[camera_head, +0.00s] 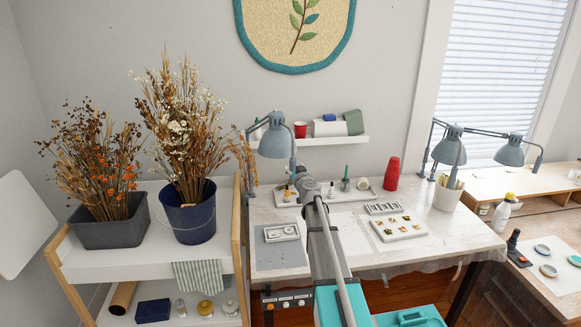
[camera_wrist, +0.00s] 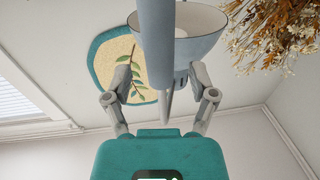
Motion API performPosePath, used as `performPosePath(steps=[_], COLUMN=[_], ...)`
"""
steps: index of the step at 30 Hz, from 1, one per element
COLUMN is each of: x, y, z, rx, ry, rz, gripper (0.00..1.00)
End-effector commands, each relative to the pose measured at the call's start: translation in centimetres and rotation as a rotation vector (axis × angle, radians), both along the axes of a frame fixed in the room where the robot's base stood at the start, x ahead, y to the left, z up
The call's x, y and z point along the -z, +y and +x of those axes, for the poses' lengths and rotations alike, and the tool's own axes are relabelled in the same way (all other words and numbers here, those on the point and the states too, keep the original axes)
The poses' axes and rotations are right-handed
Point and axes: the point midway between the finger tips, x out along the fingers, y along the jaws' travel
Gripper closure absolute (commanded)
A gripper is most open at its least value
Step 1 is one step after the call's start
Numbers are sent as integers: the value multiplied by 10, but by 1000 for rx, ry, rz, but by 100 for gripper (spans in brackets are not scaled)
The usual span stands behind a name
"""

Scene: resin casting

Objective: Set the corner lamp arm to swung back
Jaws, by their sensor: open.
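A blue-grey jointed lamp (camera_head: 276,140) stands at the left back of the worktable, its shade hanging over the table and an arm bar reaching down beside my gripper. My gripper (camera_head: 298,172) is raised over the table close under this lamp. In the wrist view the lamp's shade (camera_wrist: 205,22) and a blue-grey bar (camera_wrist: 156,45) fill the top middle. My gripper (camera_wrist: 163,62) is open there, with a finger on each side of the bar. I cannot tell whether either finger touches it.
Two more grey lamps (camera_head: 450,150) stand at the right. The table (camera_head: 350,225) holds trays, a red cup stack (camera_head: 391,174) and a white pot (camera_head: 447,195). A wall shelf (camera_head: 335,140) is behind. Dried flowers in a blue bucket (camera_head: 188,212) stand at the left.

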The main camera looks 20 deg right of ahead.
Motion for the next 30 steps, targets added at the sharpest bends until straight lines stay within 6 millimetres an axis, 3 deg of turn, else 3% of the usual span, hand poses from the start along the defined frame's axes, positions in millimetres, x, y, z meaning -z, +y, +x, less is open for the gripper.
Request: performPosePath(steps=[7, 20, 30], x=[0, 0, 0], y=[-4, -4, -5], z=[25, 28, 28], rx=[0, 0, 0], ry=[0, 0, 0], rz=[0, 0, 0], gripper=[26, 26, 88])
